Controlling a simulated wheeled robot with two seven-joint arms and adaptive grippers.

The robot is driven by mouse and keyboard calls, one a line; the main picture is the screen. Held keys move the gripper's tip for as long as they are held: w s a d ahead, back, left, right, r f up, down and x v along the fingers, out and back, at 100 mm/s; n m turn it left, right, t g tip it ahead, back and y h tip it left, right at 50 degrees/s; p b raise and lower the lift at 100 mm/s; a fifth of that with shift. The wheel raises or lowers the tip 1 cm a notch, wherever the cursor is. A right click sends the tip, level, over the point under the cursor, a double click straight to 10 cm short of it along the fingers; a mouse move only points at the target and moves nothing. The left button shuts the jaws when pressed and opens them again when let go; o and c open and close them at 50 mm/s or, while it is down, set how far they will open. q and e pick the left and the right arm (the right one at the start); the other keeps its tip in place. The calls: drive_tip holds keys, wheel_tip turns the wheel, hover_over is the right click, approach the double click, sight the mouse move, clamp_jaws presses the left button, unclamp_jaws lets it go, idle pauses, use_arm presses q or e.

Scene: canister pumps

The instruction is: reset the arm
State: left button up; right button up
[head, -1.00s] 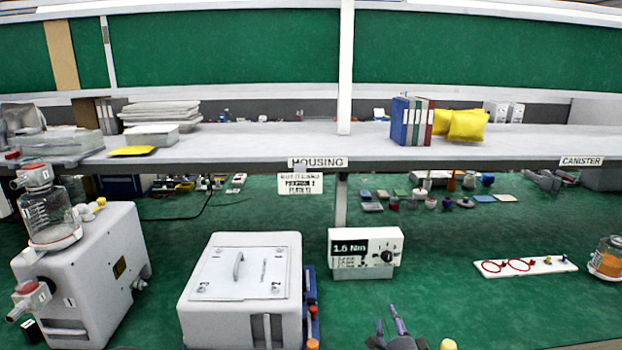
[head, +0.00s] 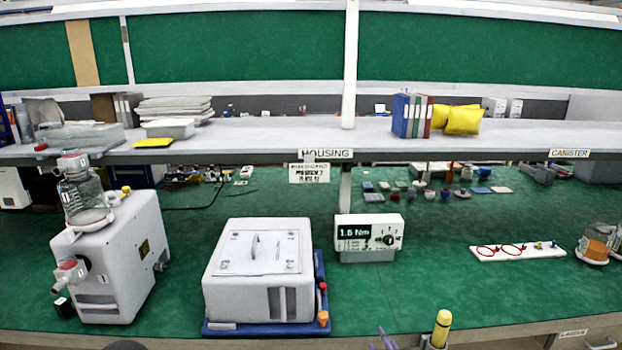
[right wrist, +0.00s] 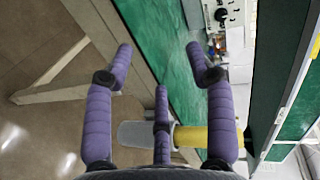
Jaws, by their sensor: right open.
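My right gripper (head: 383,338) shows at the bottom edge of the head view, mostly cut off, in front of the bench. In the right wrist view its purple fingers (right wrist: 160,70) are spread apart with nothing between the tips. Beyond them are the bench's green top and the floor. A yellow cylinder (head: 442,328) with a grey lower part stands right of the gripper in the head view. In the right wrist view the yellow cylinder (right wrist: 192,136) lies behind the fingers; I cannot tell what bears it. My left gripper is not in view.
On the green bench (head: 420,290) stand a white pump with a jar (head: 115,265), a white lidded housing (head: 258,280) on a blue base, a torque display (head: 368,235), a white strip with red rings (head: 517,251) and amber jars (head: 597,243). The right front of the bench is clear.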

drive_tip(key=s+a+f+n+g+y+p, duration=0.1)
drive_tip(key=s+a+f+n+g+p, duration=0.2)
drive_tip(key=s+f, duration=0.5)
drive_tip(key=s+a+f+n+g+y+p, duration=0.1)
drive_tip(key=s+a+f+n+g, duration=0.25)
drive_tip(key=s+f+g, duration=0.45)
drive_tip(key=s+a+f+n+g+p, duration=0.1)
drive_tip(key=s+f+n+g, duration=0.1)
drive_tip(key=s, duration=0.6)
drive_tip(key=s+a+f+n+g+y+p, duration=0.1)
drive_tip(key=s+a+f+n+g, duration=0.1)
drive_tip(key=s, duration=0.6)
drive_tip(key=shift+s+a+f+n, duration=0.2)
drive_tip(key=shift+s+f+n, duration=0.2)
drive_tip(key=shift+f+n, duration=0.65)
